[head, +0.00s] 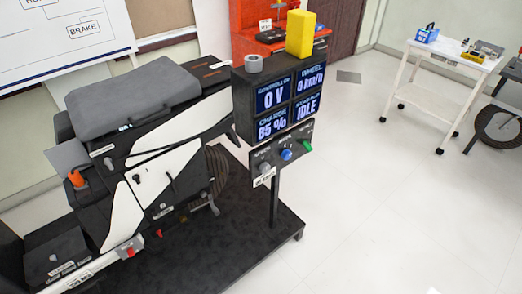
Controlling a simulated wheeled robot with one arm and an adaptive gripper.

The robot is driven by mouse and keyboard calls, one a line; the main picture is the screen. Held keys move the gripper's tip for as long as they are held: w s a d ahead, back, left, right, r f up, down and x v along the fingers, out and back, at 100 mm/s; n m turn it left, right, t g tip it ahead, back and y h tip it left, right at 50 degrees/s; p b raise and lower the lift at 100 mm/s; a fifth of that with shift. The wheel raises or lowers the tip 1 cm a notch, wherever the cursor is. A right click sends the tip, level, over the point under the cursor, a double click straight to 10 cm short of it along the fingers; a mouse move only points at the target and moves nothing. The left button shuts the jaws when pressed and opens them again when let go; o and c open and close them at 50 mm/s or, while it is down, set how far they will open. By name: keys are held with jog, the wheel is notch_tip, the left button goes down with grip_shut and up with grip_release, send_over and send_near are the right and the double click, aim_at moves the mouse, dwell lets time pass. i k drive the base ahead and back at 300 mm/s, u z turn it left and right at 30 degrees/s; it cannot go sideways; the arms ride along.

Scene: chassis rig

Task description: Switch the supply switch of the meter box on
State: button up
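The meter box (281,96) is a black box on a post in the middle of the head view. Its screens read 0 V, 0 km/h, 85 % and IDLE. Below it is a dark control panel (278,149) with a grey knob (264,167), a blue knob (286,155) and a green control (306,145). The small lettering above these is too blurred to read surely, so I cannot tell which is the supply switch or how it is set. A white tag hangs under the grey knob. My gripper is not in view.
A black and white scooter chassis (150,190) with a grey seat (132,93) stands left on a black platform (215,250). A tape roll (253,64) and a yellow block (299,34) sit on the box. A white trolley (450,62) is far right. Floor right of the platform is clear.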

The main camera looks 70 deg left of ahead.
aim_at(306, 145)
jog(key=u, duration=4.85)
jog(key=k, duration=1.15)
jog(key=z, duration=1.15)
jog(key=i, duration=0.15)
jog(key=z, duration=0.05)
